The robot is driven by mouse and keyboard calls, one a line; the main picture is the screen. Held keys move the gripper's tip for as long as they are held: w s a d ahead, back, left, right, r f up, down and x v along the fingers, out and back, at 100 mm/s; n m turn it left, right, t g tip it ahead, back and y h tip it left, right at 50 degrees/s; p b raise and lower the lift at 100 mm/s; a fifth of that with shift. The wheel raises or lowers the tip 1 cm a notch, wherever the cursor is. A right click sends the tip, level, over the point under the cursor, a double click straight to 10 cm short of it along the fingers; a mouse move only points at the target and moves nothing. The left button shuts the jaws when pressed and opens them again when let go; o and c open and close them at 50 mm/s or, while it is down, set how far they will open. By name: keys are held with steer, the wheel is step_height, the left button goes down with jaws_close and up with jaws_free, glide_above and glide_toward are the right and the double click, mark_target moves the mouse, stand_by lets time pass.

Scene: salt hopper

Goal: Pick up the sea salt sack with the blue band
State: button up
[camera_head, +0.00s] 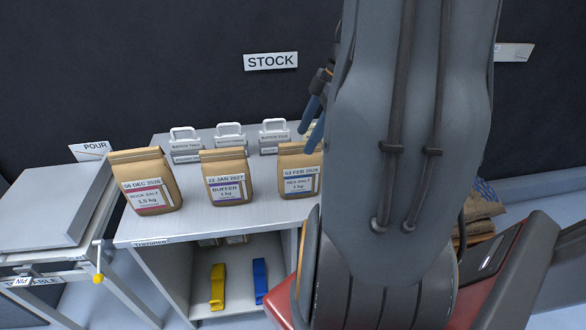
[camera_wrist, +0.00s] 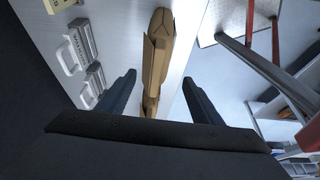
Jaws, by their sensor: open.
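The sea salt sack (camera_head: 299,172) is a brown paper sack with a blue band on its label. It stands upright at the right of the row on the white shelf unit's top, its right side partly hidden by my arm. My gripper (camera_head: 313,112) is above and behind it, open and empty. In the wrist view, a brown sack (camera_wrist: 154,65) shows edge-on beyond and between the open fingertips of my gripper (camera_wrist: 158,82). Its label is not visible there, and I cannot tell whether the fingers are alongside it.
The buffer sack (camera_head: 228,178) and the red-banded rock salt sack (camera_head: 149,182) stand to the left. Several grey handled weights (camera_head: 230,137) stand behind them. The shelf top (camera_head: 190,220) has bare room in front. A grey table (camera_head: 50,205) is at the left.

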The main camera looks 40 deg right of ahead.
mark_target(298, 152)
steer(key=shift+w+f+b, duration=0.25)
steer(key=shift+f+b, duration=0.15)
steer(key=shift+f, duration=0.2)
steer(key=shift+w+f+b, duration=0.2)
steer(key=shift+f+b, duration=0.2)
steer(key=shift+f, duration=0.2)
steer(key=shift+p+x, duration=1.3)
steer(key=shift+x, duration=2.55)
steer(key=shift+c, duration=0.5)
steer(key=shift+w, duration=0.1)
jaws_close()
